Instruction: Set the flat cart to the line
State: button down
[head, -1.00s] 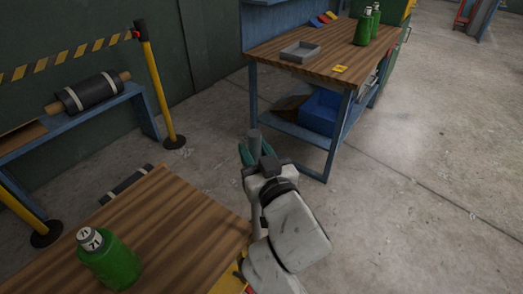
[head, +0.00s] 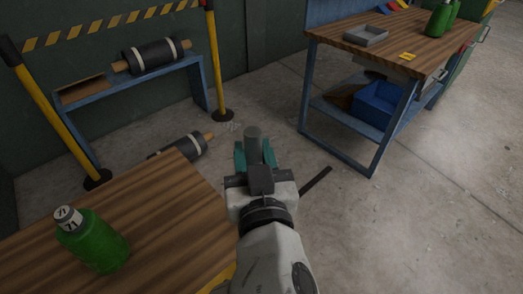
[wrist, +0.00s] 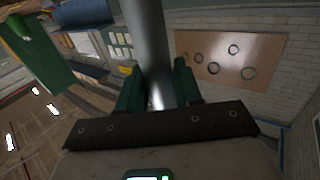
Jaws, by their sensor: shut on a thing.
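My gripper (head: 255,158) has teal fingers shut on an upright grey round post (head: 253,135), ahead of me above the concrete floor. In the wrist view the post (wrist: 147,45) runs up between the two fingers; its lower end is hidden. I cannot tell whether it belongs to the flat cart. A bit of yellow (head: 222,279) shows beside my arm at the wooden table's edge; I cannot tell what it is. A dark narrow strip (head: 315,181) lies to the right of my gripper; I cannot tell whether it is the line.
A wooden top (head: 165,225) with a green bottle (head: 95,243) is close at lower left. A black roll (head: 185,145) lies beyond it, before a blue bench (head: 135,80) and yellow barrier posts (head: 214,60). A blue workbench (head: 375,45) stands at right. Floor at right is clear.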

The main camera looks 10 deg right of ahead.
jog(key=shift+s+a, duration=0.15)
jog(key=shift+a, duration=0.1)
jog(key=c, duration=0.9)
grip_release()
jog(key=shift+a, duration=0.1)
jog(key=shift+s, duration=0.1)
jog(key=s, duration=0.7)
jog(key=s+b, duration=0.1)
jog(key=s, duration=0.2)
jog(key=shift+s+d, duration=0.3)
jog(key=shift+s, duration=0.05)
